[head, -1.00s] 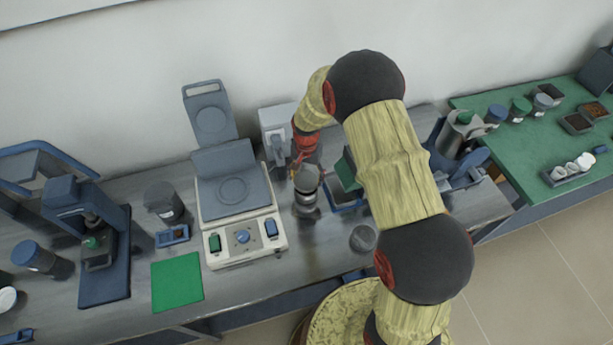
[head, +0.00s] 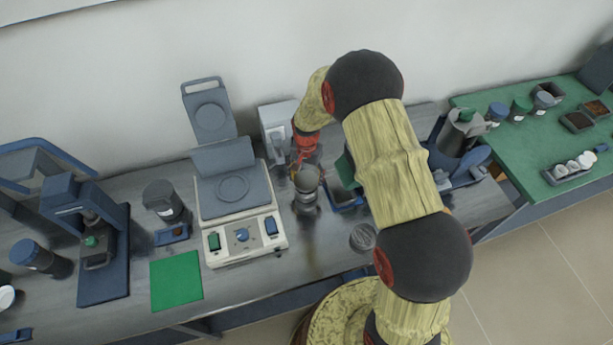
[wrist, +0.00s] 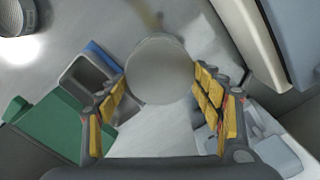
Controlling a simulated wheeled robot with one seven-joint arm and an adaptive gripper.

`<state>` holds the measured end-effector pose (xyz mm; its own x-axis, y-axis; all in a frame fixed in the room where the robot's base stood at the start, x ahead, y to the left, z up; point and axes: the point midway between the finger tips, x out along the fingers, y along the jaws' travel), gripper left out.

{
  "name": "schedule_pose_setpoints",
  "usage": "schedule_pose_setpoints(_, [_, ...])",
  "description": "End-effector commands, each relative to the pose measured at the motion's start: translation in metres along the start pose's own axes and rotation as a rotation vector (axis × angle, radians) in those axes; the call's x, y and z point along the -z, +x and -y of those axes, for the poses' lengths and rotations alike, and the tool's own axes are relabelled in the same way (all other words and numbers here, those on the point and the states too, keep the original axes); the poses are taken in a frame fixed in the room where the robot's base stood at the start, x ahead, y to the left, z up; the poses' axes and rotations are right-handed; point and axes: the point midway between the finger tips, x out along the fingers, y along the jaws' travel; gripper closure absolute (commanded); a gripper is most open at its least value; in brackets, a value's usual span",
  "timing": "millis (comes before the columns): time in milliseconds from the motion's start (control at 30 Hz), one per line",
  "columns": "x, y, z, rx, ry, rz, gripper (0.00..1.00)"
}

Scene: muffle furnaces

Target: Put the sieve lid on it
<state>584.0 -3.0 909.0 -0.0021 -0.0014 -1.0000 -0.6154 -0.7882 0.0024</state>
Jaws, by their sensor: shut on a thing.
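My gripper (wrist: 160,90) is shut on a round, smooth grey metal disc (wrist: 158,66), which looks like the sieve lid. Its yellow finger pads sit on either side of the near part of the disc. In the head view the lid (head: 307,180) shows below my red wrist, with a brownish sheen. The metal sieve body (head: 305,204) stands upright right under it on the bench. The lid hides the sieve in the wrist view. I cannot tell whether the two touch.
A white balance-like device (head: 240,242) with a grey plate stands close left. A small round ribbed metal piece (head: 362,237) lies front right; a blue-rimmed tray (wrist: 88,75) and a green block (wrist: 45,130) are close right. The bench in front of the sieve is clear.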

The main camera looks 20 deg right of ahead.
Motion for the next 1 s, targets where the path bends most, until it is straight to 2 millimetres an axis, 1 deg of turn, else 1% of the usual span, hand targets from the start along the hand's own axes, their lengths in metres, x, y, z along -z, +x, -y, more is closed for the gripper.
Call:
schedule_pose_setpoints(500, [0.0001,0.0074,0.0001,0.000,0.000,0.000,0.60])
schedule_pose_setpoints(767, [0.0002,0.0075,0.0002,0.000,0.000,0.000,0.60])
schedule_pose_setpoints(800, [0.0002,0.0075,0.0002,0.000,0.000,0.000,0.32])
schedule_pose_setpoints(1000, [0.0002,0.0075,0.0001,0.000,0.000,0.000,0.20])
